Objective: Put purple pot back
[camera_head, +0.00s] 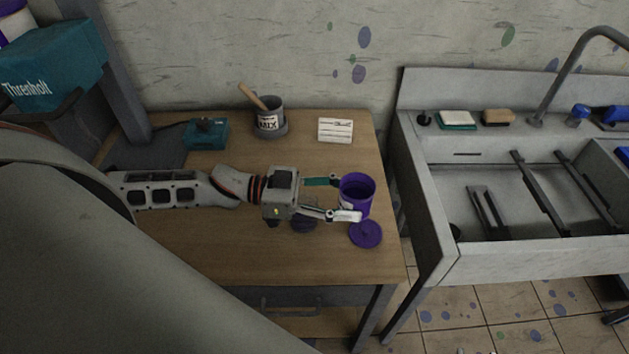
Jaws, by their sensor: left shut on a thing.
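The purple pot (357,190) is upright and open at the top, near the right edge of the wooden table. My left gripper (346,199) reaches in from the left and is shut on the pot, one finger on its far side and one on its near side. I cannot tell whether the pot touches the table. A round purple lid (366,234) with a knob lies flat just in front of the pot. My right gripper does not show.
A grey MIX pot (270,117) with a wooden stick, a teal device (206,134) and a white card (335,130) are at the back of the wooden table (260,255). A sink (520,190) stands to the right across a gap. The table's front middle is clear.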

